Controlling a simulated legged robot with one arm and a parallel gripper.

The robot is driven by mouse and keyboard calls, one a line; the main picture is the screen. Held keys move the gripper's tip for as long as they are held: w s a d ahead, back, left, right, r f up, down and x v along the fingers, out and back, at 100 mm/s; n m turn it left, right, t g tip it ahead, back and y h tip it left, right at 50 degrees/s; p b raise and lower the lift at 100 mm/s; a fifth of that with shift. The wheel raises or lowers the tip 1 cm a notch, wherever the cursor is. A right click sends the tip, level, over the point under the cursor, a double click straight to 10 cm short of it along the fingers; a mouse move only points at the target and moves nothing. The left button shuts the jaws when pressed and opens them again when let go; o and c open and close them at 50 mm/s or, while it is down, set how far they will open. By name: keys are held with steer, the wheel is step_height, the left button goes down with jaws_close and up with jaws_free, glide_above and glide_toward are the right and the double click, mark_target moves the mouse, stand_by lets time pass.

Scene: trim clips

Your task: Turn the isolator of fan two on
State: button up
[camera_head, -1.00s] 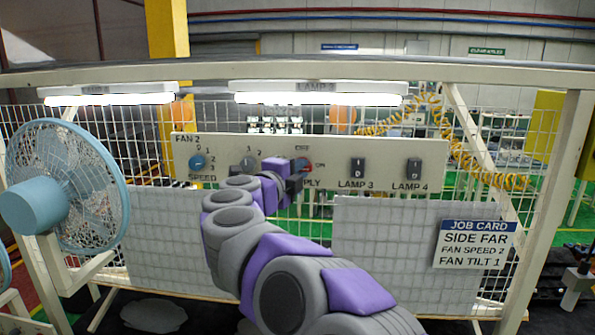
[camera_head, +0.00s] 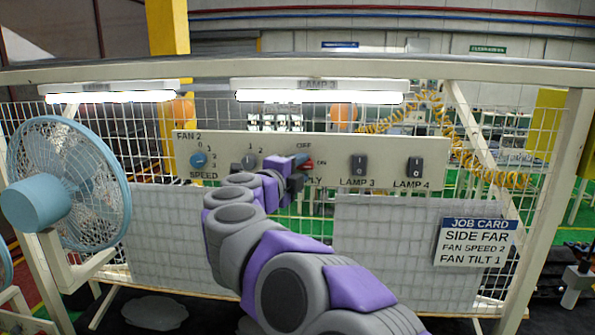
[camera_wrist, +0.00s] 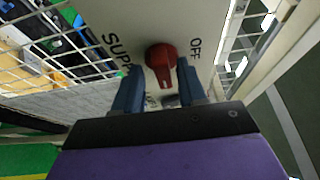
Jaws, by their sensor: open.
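The fan two panel (camera_head: 225,148) carries a red supply knob (camera_head: 308,165), the isolator, with OFF above it and ON to its right. In the wrist view the red knob (camera_wrist: 161,58) has its narrow end toward the bottom of the picture, away from the OFF label and toward the ON side; a label there is partly hidden. My gripper (camera_head: 299,172) is at the knob. In the wrist view my gripper (camera_wrist: 159,72) is open, its blue fingers on either side of the knob's narrow end, with gaps visible. Contact cannot be told.
The blue speed knob (camera_head: 198,160) and a grey tilt knob (camera_head: 249,161) sit left of my gripper. Lamp switches (camera_head: 359,166) and (camera_head: 415,168) are on the right. A fan (camera_head: 75,185) stands at left. A job card (camera_head: 476,242) hangs at right.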

stand_by(0.3)
steer(key=b+v, duration=0.2)
steer(key=v, duration=1.5)
steer(key=shift+a+f+b, duration=0.2)
steer(key=shift+b, duration=0.2)
